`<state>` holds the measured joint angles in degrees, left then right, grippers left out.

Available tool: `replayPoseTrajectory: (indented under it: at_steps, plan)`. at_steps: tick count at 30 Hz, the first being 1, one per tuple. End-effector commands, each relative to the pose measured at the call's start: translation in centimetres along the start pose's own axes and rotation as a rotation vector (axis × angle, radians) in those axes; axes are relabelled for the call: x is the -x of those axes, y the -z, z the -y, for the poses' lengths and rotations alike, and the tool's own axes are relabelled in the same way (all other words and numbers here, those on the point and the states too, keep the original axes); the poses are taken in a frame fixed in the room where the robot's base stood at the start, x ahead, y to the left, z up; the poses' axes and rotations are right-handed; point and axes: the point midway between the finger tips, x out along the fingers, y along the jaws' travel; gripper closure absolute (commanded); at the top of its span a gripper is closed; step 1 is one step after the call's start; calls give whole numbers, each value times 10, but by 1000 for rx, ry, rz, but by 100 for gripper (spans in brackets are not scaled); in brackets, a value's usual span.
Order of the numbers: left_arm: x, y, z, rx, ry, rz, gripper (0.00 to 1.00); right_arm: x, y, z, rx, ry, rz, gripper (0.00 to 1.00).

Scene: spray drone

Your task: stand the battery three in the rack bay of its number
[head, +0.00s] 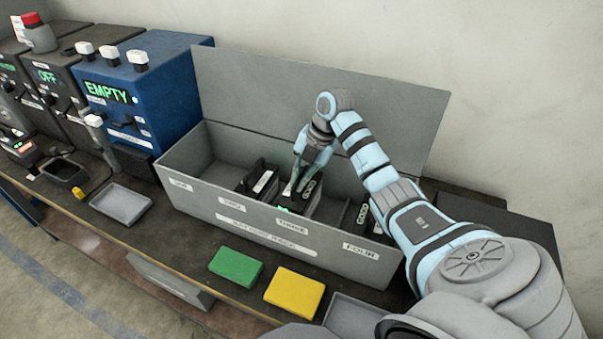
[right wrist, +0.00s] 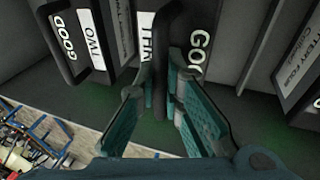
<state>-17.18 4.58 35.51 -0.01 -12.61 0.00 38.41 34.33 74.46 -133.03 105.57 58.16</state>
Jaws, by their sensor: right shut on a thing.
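Battery three (head: 311,197) is dark, with white labels and a green light on its near end. It sits low inside the grey rack (head: 255,222), behind the front label "THREE" and apparently upright. My right gripper (head: 296,188) reaches down into the rack and is shut on its handle. In the right wrist view the fingers (right wrist: 154,85) close on both sides of the dark handle (right wrist: 159,60). A partly covered number label and a "GOOD" label show beside it. Whether the battery's base touches the rack floor is hidden. My left gripper is not in view.
Battery two (head: 258,180) stands in the bay left of it; battery four (head: 365,216) is to the right. The rack's tall back panel (head: 320,100) rises behind. A green block (head: 236,267), a yellow block (head: 294,292) and a grey tray (head: 121,203) lie in front.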

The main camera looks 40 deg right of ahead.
Motion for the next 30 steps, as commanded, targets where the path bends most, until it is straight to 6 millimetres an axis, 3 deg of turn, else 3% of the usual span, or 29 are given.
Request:
replayPoseTrajectory:
  at_steps: [1,3,9,10,13,22,26,30]
  plan:
    - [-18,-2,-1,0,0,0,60,-16,-2,3,4,-4,1,100]
    - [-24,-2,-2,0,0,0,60,-22,-2,3,6,-4,0,100]
    - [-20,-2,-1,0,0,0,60,-20,-1,2,8,-2,-2,100]
    - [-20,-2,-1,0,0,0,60,-21,-1,3,6,3,-4,88]
    - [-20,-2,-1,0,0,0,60,-20,-1,3,6,2,-4,72]
    - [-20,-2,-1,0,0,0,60,-19,-1,3,5,1,-2,71]
    - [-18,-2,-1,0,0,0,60,-4,-2,2,6,-1,0,71]
    - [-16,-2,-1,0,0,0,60,33,-3,2,6,-2,3,71]
